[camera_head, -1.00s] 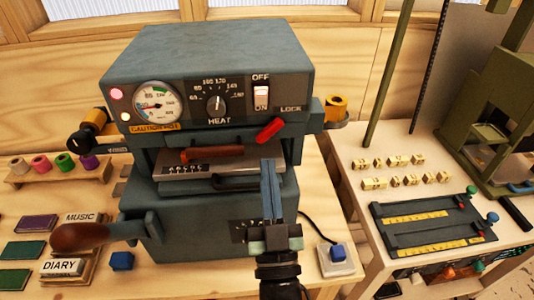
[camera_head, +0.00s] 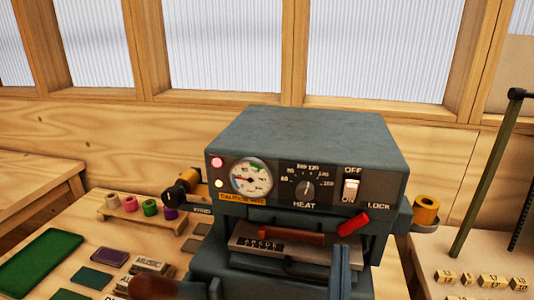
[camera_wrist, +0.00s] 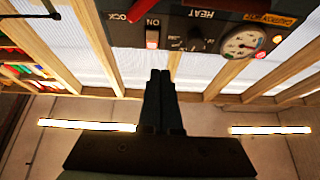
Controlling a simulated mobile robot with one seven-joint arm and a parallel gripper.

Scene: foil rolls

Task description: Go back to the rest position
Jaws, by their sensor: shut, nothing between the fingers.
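My gripper (camera_head: 341,262) is at the lower middle of the head view, in front of the dark grey foil press (camera_head: 310,135). Its two narrow fingers point up and are closed together with nothing between them. The wrist view also shows the closed fingers (camera_wrist: 160,90), with the press panel upside down at the top. The press has a round gauge (camera_head: 251,177), a heat knob (camera_head: 307,190), a lit power switch (camera_head: 351,189) and a red lever (camera_head: 353,223). The rest of my arm is below the head view's edge.
Foil rolls (camera_head: 150,207) stand on a wooden rack at the left, near a green pad (camera_head: 40,260). A yellow roll (camera_head: 425,209) is on the press's right side. Brass number pieces (camera_head: 489,281) lie on the right table. Windows (camera_head: 220,45) line the back wall.

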